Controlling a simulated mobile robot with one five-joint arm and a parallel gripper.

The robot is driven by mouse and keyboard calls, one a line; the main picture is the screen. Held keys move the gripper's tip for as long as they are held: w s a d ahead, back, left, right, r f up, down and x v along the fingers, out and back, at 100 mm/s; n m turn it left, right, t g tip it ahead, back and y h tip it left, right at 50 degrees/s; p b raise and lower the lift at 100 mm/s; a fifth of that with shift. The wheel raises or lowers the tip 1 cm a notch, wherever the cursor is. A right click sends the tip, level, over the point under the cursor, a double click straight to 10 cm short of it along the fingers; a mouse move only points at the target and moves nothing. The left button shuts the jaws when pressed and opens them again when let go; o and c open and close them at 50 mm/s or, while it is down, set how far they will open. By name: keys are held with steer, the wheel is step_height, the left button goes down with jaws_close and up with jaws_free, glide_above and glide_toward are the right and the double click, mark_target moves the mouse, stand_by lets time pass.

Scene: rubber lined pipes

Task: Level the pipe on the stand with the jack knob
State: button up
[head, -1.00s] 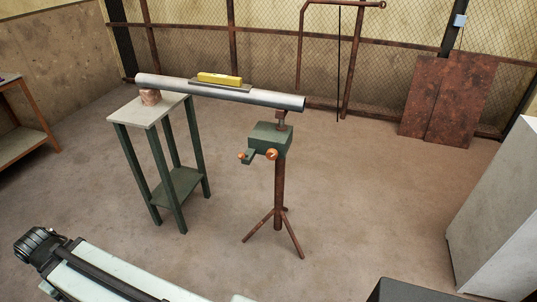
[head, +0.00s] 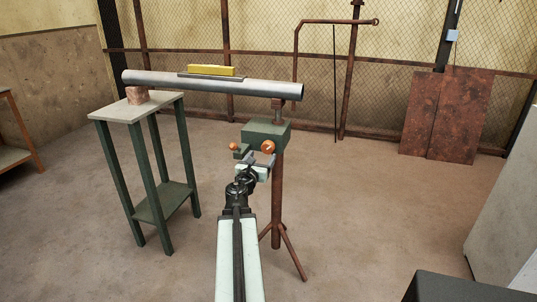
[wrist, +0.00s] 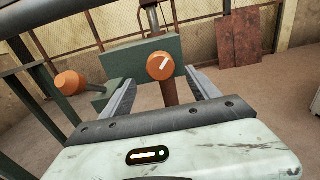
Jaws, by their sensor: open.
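The grey pipe (head: 215,84) rests with its left end on a block (head: 137,95) and its right end on the jack stand (head: 277,190). In the head view its right end appears lower. A yellow level (head: 212,71) lies on top; its bubble is too small to read. The green jack box (head: 266,133) has an orange knob on its front (head: 268,147), also in the wrist view (wrist: 160,66) with a white mark, and another orange knob at left (wrist: 70,83). My gripper (wrist: 158,80) is open, its fingers either side of the front knob; contact cannot be told.
A small green-legged table (head: 112,113) carries the block, left of the stand. Tripod legs (head: 290,252) spread on the floor. Rusty panels (head: 440,118) lean on the fence at the back right. A grey cabinet (head: 505,210) stands at right. The floor between is clear.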

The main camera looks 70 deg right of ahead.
mark_target(267, 150)
steer(key=d, duration=0.8)
steer(key=shift+w, duration=0.2)
steer(key=c, duration=1.4)
steer(key=shift+o, duration=0.2)
steer(key=shift+d+r, duration=0.1)
steer(key=shift+d, duration=0.05)
steer(key=shift+a, duration=0.2)
